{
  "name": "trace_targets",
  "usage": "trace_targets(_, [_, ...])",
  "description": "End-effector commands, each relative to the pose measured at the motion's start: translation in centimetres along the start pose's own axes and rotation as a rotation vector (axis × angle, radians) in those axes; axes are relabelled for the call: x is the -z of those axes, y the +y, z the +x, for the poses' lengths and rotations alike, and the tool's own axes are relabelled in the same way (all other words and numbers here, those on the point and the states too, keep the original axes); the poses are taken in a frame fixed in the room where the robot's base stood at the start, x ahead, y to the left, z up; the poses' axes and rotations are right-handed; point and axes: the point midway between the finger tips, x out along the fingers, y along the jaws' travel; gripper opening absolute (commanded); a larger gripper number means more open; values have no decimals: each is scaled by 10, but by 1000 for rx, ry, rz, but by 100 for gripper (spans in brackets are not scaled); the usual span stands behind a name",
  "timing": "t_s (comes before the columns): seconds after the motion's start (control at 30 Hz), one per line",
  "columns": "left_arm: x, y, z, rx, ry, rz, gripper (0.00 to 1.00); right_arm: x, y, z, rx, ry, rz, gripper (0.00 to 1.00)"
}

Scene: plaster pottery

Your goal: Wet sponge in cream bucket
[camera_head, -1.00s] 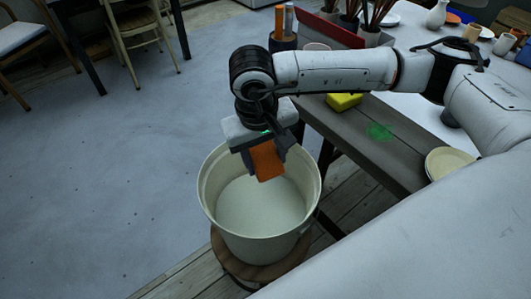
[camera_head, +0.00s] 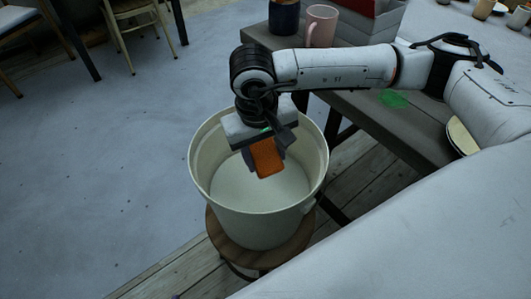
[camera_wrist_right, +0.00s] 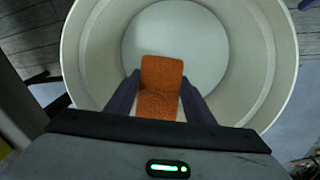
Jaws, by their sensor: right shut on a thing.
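The orange sponge (camera_head: 267,157) is held in my right gripper (camera_head: 264,154), which is shut on it and points down over the mouth of the cream bucket (camera_head: 203,172). In the right wrist view the sponge (camera_wrist_right: 161,88) sits between the two dark fingers, with the bucket's pale inside (camera_wrist_right: 245,60) around and below it. The sponge is inside the bucket's rim outline; how deep it is I cannot tell. The bucket stands upright on a round wooden stool (camera_head: 222,244). My left gripper is not in view.
A dark grey bench (camera_head: 420,130) stands to the right, with a green patch (camera_head: 393,98), a pink mug (camera_head: 321,26), a dark blue cup (camera_head: 284,15) and a stacked plate (camera_head: 462,137). Chairs stand at the upper left. The floor left of the bucket is clear.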

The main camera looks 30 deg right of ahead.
Motion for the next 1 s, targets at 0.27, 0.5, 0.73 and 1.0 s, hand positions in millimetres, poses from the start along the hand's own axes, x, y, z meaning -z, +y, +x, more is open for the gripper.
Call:
trace_targets(0.27, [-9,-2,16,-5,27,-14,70,-3,-4,33,0,0,0,30])
trace_targets(0.5, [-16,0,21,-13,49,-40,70,-5,-7,57,0,0,0,30])
trace_targets(0.73, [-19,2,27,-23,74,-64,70,-7,-10,79,0,0,-1,30])
trace_targets(1.0, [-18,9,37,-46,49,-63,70,-8,-12,94,0,0,-1,30])
